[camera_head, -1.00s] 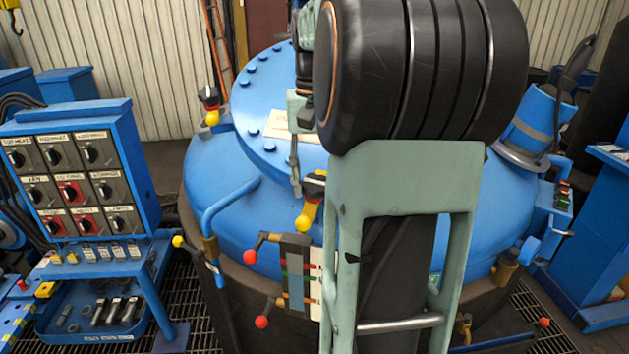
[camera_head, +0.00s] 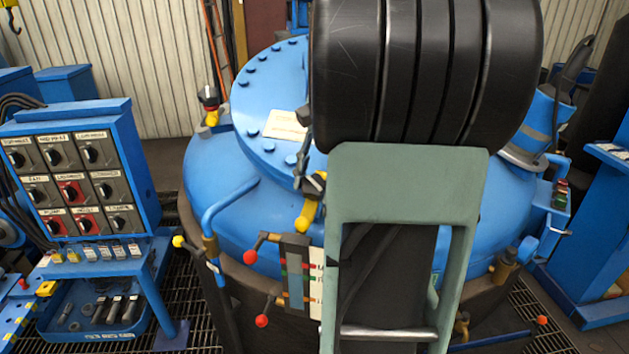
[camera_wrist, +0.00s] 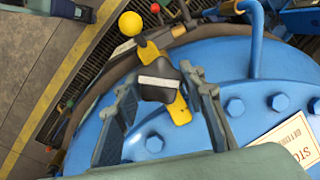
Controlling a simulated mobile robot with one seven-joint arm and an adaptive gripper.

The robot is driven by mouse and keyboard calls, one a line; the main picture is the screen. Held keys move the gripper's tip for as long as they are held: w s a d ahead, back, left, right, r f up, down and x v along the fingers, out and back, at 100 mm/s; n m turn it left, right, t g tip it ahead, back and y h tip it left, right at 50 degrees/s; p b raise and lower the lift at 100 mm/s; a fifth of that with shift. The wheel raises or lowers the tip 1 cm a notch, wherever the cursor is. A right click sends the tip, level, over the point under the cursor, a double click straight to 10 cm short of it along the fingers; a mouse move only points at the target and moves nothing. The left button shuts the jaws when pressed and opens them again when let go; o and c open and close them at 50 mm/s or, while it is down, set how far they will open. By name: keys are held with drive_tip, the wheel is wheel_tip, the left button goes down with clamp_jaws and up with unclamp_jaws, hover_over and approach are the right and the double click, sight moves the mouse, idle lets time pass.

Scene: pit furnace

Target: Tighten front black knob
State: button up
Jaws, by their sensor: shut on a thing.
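The front black knob (camera_head: 315,183) sits on the near rim of the blue furnace lid (camera_head: 215,165), above a yellow clamp bar (camera_head: 306,215). In the wrist view the black knob (camera_wrist: 162,72), with a pale face, lies between the two fingers of my gripper (camera_wrist: 165,88), which is shut on it. A yellow ball (camera_wrist: 131,23) shows just beyond the knob, and part of the yellow bar (camera_wrist: 179,109) shows under it. In the head view my own arm hides most of my gripper.
Another black knob (camera_head: 209,96) stands at the lid's far left. Red-ended levers (camera_head: 262,320) stick out below the front knob. A blue pipe (camera_head: 228,203) curves to its left. A switch panel (camera_head: 78,175) stands at the left. Lid bolts (camera_wrist: 235,106) lie close to my fingers.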

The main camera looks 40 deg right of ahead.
drive_tip(key=m+t, duration=0.2)
drive_tip(key=m, duration=0.3)
drive_tip(key=shift+s, duration=0.15)
drive_tip(key=m+t+b, duration=0.1)
drive_tip(key=m+t, duration=0.1)
drive_tip(key=m, duration=0.3)
drive_tip(key=shift+m, duration=0.3)
idle(0.3)
drive_tip(key=o, duration=1.2)
drive_tip(key=shift+c, duration=0.2)
wheel_tip(320, 180, up, 10)
drive_tip(key=shift+f, duration=0.1)
drive_tip(key=shift+s, duration=0.1)
